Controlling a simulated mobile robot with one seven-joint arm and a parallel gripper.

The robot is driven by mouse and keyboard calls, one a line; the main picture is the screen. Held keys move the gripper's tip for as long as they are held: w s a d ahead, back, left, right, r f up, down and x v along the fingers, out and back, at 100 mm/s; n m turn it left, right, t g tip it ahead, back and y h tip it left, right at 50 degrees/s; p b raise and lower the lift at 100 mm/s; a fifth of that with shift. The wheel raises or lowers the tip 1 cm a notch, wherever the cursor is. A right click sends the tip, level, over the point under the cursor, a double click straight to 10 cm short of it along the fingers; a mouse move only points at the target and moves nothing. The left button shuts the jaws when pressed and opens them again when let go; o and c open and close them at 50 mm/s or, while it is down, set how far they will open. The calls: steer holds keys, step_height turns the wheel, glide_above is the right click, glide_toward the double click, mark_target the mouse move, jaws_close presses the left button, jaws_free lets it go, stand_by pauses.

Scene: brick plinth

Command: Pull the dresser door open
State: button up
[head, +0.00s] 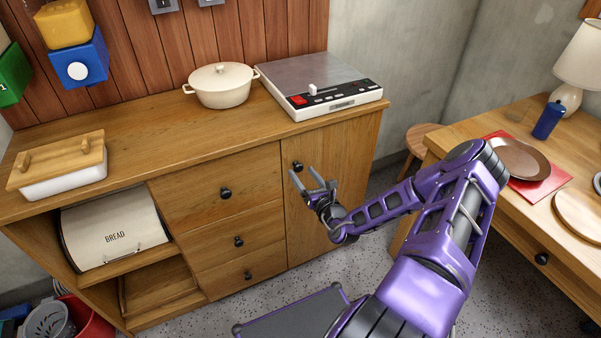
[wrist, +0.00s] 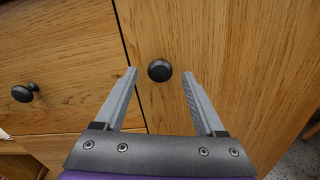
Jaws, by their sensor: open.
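The wooden dresser (head: 170,120) stands against the wall, with its door (head: 345,150) at the right end. The door is shut and carries one round dark knob (head: 298,166) near its upper left. In the wrist view the knob (wrist: 160,70) sits between and just beyond the fingertips of my gripper (wrist: 161,75). My gripper also shows in the head view (head: 313,177), in front of the door just below the knob. Its two fingers are open, one on each side of the knob, and hold nothing. I see no contact between fingers and knob.
Several drawers with dark knobs (head: 225,193) lie left of the door. A pot (head: 220,85), a flat appliance (head: 318,88) and a lidded box (head: 58,168) stand on top. A table (head: 480,215) and a stool (head: 420,135) are at the right. Speckled floor lies before the door.

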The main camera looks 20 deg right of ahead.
steer(key=shift+w, duration=1.2)
jaws_close()
stand_by(0.6)
